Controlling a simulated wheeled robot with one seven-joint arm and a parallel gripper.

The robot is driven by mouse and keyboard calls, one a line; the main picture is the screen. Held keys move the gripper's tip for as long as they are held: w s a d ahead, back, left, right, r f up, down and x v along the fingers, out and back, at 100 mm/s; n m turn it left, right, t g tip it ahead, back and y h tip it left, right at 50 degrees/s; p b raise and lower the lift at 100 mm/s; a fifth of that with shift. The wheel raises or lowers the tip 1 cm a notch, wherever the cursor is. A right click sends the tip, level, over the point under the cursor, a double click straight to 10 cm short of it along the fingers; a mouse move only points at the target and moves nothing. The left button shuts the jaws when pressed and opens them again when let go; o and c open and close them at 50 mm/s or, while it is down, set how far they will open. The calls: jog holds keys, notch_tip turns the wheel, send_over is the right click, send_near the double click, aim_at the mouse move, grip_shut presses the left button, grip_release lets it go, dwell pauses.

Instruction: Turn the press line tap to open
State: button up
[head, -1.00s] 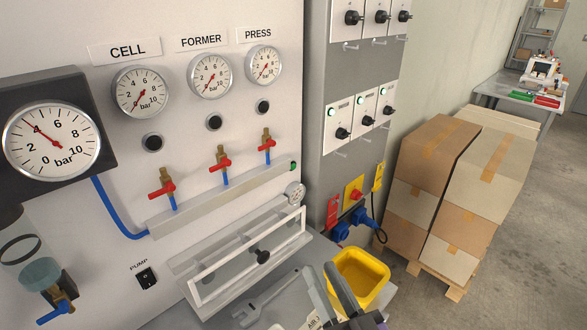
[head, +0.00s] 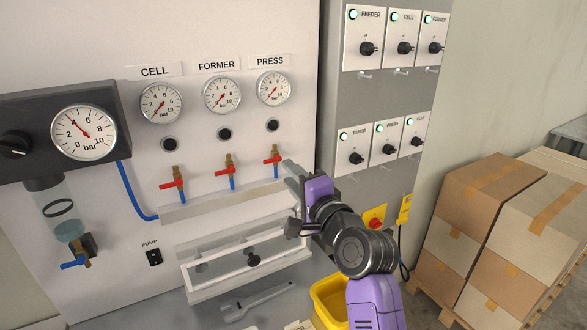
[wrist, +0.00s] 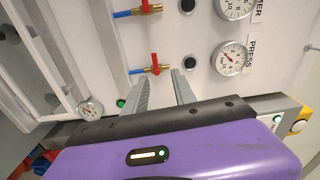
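The press line tap (head: 275,160) is the rightmost of three brass taps on the white panel, with a red lever lying across its upright blue pipe. The PRESS gauge (head: 273,88) above it has its needle low, near zero. My gripper (head: 293,170) is just right of this tap in the head view, its grey fingers pointing at the panel. In the wrist view the fingers are apart and empty, and the press tap (wrist: 155,68) shows just beyond the gap between the fingertips (wrist: 160,78). I cannot tell whether they touch it.
The FORMER tap (head: 229,165) and CELL tap (head: 178,183) stand to the left, their levers also crosswise. A pale ledge (head: 215,204) runs below the taps. A clear-fronted box (head: 245,272) and yellow bin (head: 330,300) are lower. A grey switch cabinet (head: 375,95) stands right.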

aim_at(269, 162)
jog(key=shift+m, duration=0.3)
jog(key=shift+s+a+f+p+x, duration=0.1)
jog(key=shift+a+f+p+x, duration=0.05)
jog(key=shift+x, duration=1.2)
jog(key=shift+s+a+f+p+x, duration=0.1)
jog(key=shift+a+f+p+x, duration=0.1)
jog(key=shift+x, duration=1.1)
jog(key=shift+s+a+f+p+x, duration=0.1)
jog(key=shift+f+p+x, duration=0.05)
jog(key=shift+x, duration=1.2)
jog(key=shift+c, duration=0.2)
grip_shut()
